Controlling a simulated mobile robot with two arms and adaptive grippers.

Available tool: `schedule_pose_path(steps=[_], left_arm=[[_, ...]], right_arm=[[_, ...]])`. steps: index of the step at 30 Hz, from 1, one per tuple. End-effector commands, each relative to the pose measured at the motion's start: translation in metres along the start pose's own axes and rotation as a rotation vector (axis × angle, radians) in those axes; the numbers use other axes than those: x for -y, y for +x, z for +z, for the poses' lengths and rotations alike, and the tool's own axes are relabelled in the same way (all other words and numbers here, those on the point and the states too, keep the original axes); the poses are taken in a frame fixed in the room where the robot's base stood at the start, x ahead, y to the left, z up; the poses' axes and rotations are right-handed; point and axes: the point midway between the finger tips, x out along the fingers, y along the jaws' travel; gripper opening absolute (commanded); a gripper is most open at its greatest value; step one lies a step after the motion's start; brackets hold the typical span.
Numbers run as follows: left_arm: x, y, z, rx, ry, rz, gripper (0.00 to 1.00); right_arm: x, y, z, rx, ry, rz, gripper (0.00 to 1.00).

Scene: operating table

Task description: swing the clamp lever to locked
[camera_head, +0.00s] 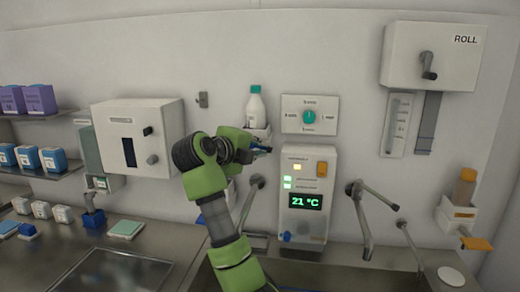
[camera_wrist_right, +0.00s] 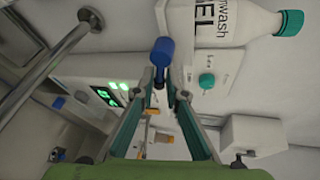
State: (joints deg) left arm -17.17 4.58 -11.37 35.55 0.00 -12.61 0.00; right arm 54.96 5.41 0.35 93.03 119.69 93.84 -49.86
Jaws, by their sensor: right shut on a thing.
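My right gripper (camera_head: 260,149) reaches up along the wall, between the white bottle and the temperature unit. In the right wrist view the fingers of my right gripper (camera_wrist_right: 160,80) converge on the dark stem of a small blue-ended handle (camera_wrist_right: 162,50). The blue end sticks out past the fingertips, just beside the bottle. I take this handle to be the clamp lever; its pivot and any lock marking are hidden. In the head view the gripper covers most of it. My left gripper is not in view.
A bottle with a green cap (camera_head: 255,105) stands on a wall holder close to my gripper. The temperature unit (camera_head: 307,178) and a green dial panel (camera_head: 309,115) are to the right. Grey metal levers (camera_head: 360,215) stand near the sink. A white box (camera_head: 140,135) hangs on the left.

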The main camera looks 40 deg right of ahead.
Motion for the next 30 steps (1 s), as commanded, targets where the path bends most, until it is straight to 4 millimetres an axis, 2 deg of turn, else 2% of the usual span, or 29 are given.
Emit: schedule_pose_path(steps=[14,30], left_arm=[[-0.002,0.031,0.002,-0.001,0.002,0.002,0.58],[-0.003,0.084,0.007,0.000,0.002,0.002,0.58]], right_arm=[[-0.014,0.001,0.003,0.098,0.418,0.170,0.00],[-0.025,0.000,0.010,0.196,0.859,0.352,0.00]])
